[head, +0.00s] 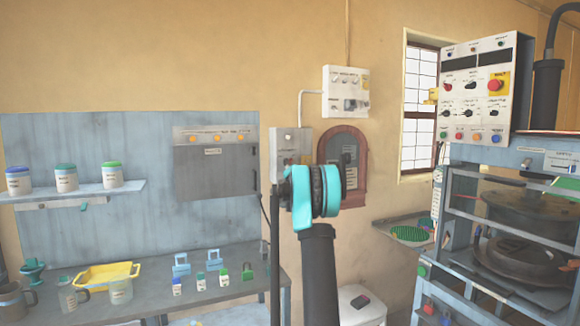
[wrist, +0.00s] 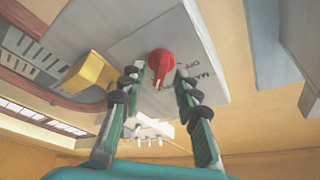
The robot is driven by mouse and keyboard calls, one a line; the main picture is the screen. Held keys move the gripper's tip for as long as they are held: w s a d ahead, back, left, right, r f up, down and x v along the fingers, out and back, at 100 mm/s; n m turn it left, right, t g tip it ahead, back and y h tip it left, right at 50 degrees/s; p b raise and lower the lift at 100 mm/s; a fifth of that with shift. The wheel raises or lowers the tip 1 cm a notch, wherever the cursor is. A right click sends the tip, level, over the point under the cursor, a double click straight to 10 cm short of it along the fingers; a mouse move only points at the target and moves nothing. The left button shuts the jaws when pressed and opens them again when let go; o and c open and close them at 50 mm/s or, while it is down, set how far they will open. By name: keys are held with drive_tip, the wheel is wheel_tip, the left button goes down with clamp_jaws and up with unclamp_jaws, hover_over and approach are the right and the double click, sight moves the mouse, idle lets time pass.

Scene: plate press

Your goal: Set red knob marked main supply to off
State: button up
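The red knob (wrist: 162,62) is on a pale plate (wrist: 140,35) in the wrist view. Lettering beginning "MA" and the word "OFF" show to the right of the knob. The knob's white pointer mark faces down in that view. My gripper (wrist: 161,80) is open, with one green-and-black finger on each side of the knob's lower part. I cannot tell whether the fingers touch it. In the head view my turquoise wrist covers part of a grey box (head: 291,142) on the wall, and the knob and fingertips are hidden.
A yellow block (wrist: 88,76) sits close to the left finger in the wrist view. A white switch box (head: 345,90) and a brown arched niche (head: 329,180) are on the wall nearby. The press control panel (head: 475,88) stands at right, a workbench (head: 150,298) at left.

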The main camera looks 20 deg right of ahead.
drive_tip(key=shift+w+d+r, duration=0.1)
drive_tip(key=shift+w, duration=0.25)
clamp_jaws()
drive_tip(key=shift+n, duration=0.5)
drive_tip(key=shift+d+n+y, duration=0.2)
drive_tip(key=shift+n+y, duration=1.75)
drive_tip(key=shift+n, duration=2.1)
drive_tip(key=shift+d+n+y, duration=0.15)
drive_tip(key=shift+n+y, duration=1.85)
drive_tip(key=shift+n, duration=2.1)
drive_tip(key=shift+d+n+y, duration=0.2)
drive_tip(key=shift+n+y, duration=1.75)
drive_tip(key=shift+n, duration=2.1)
drive_tip(key=shift+g, duration=0.4)
